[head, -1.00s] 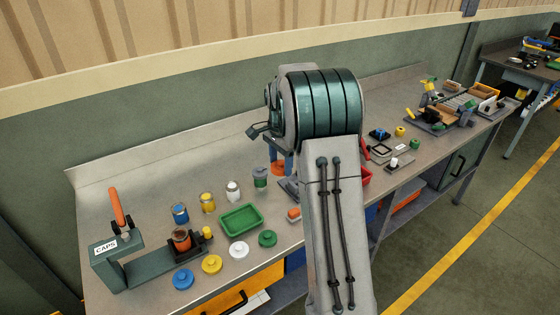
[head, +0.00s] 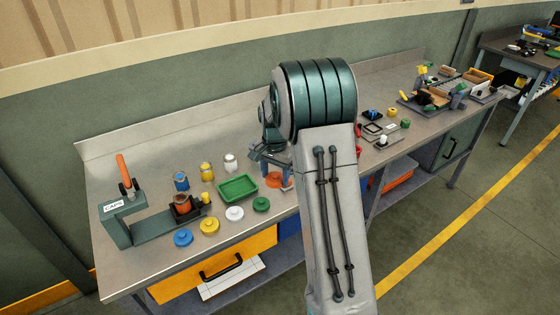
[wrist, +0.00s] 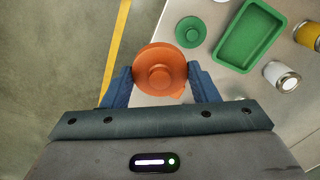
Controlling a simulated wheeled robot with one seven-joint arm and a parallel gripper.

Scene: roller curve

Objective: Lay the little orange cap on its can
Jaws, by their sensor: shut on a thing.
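The orange cap (wrist: 158,68), a round disc with a raised knob, sits between the blue fingers of my gripper (wrist: 160,84) in the wrist view. My gripper is shut on it. In the head view the cap (head: 275,180) shows low at the end of my arm, right of the green tray. An open-topped can with an orange-brown look (head: 183,203) stands in the dark holder of the green fixture (head: 120,228), left of the tray. The cap is held well to the right of that can.
Blue (head: 181,181), yellow (head: 207,171) and white (head: 230,162) cans stand behind the fixture. Blue (head: 183,238), yellow (head: 209,226), white (head: 234,213) and green (head: 261,204) caps lie along the front. The green tray (head: 237,187) is empty. An orange toggle handle (head: 123,170) stands up at left.

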